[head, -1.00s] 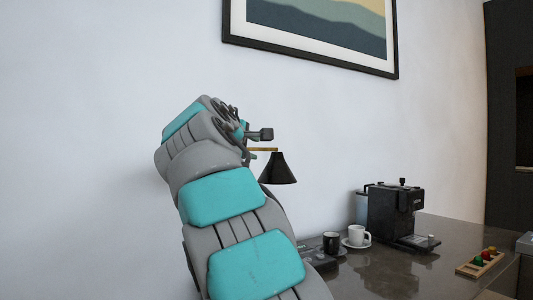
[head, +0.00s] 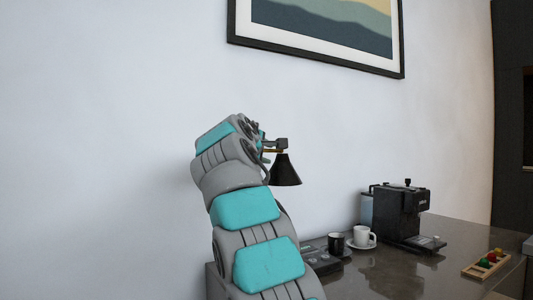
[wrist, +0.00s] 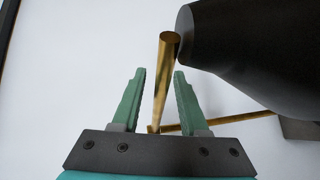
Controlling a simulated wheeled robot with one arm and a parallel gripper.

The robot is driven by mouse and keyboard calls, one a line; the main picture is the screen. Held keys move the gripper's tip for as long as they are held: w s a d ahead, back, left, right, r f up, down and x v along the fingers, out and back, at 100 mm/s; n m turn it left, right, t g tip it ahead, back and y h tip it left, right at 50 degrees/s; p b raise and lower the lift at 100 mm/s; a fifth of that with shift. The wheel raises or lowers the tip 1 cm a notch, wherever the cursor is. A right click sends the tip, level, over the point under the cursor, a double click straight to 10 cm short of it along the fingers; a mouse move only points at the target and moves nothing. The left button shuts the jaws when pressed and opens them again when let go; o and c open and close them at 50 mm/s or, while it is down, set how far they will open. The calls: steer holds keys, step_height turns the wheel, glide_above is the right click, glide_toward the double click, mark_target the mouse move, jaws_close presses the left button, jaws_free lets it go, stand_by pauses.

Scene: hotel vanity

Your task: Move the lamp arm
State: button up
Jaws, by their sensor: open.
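The lamp has a black cone shade (head: 286,174) and hangs near the wall in the head view. Its shade (wrist: 262,52) also fills the upper right of the wrist view. The brass lamp arm (wrist: 163,75) rises between the green fingers of my gripper (wrist: 160,72) in the wrist view. The fingers are open, with a gap on each side of the rod. A second, thinner brass bar (wrist: 230,118) runs right behind the right finger to a dark block at the edge. In the head view, my wrist largely hides the lamp arm and my fingers.
The dark counter (head: 400,272) carries a black coffee machine (head: 398,212), a white cup (head: 362,235), a dark cup (head: 336,243) and a wooden tray (head: 468,269) with coloured pieces. A framed picture (head: 330,52) hangs above. The wall left of my arm is bare.

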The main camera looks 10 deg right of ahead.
steer(key=shift+c, duration=0.3)
jaws_close()
stand_by(1.1)
